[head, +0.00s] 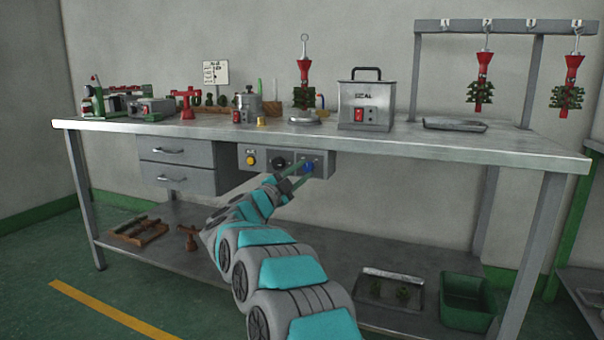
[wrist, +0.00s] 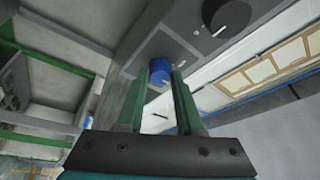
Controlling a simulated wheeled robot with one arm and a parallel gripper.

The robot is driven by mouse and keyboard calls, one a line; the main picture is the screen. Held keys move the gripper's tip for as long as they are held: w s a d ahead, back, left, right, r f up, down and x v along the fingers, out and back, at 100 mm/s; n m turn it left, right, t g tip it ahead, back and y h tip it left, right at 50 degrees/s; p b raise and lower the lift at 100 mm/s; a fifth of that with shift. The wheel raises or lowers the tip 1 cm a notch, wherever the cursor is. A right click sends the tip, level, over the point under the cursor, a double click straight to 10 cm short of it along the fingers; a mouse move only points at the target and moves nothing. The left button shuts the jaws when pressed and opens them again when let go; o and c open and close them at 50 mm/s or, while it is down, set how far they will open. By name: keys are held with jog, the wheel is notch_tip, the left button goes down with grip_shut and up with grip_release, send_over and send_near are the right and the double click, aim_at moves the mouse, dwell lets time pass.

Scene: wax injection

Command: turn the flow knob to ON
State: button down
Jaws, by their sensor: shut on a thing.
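A grey control panel (head: 327,160) hangs under the front edge of the workbench. It carries a yellow knob (head: 250,160), a black knob (head: 279,163) and a blue knob (head: 308,167). In the wrist view the blue knob (wrist: 159,70) sits between the tips of my gripper's two green fingers. The black knob (wrist: 228,18) is up and to the right of it. My gripper (wrist: 160,80) is shut on the blue knob. In the head view my gripper (head: 299,174) reaches the panel's right part. The knob labels are too small to read.
The workbench top (head: 400,142) holds a grey SEAL box (head: 366,105), a small pot (head: 247,104) and a flat tray (head: 455,125). Drawers (head: 178,165) are left of the panel. A lower shelf holds a tray (head: 390,290) and a green bin (head: 467,303).

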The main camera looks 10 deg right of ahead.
jog(key=m, duration=0.2)
jog(key=m+g, duration=0.1)
jog(key=m, duration=0.1)
jog(key=m+g+p, duration=0.1)
jog(key=m, duration=0.1)
jog(key=shift+a+r, duration=0.15)
jog(key=shift+r, duration=0.15)
jog(key=shift+r+m+g+y+p, duration=0.1)
jog(key=shift+m+g+y+p, duration=0.55)
jog(key=shift+m, duration=1.05)
jog(key=c, duration=0.6)
grip_release()
jog(key=shift+o, duration=0.2)
jog(key=v, duration=0.7)
jog(key=shift+s+a, duration=0.25)
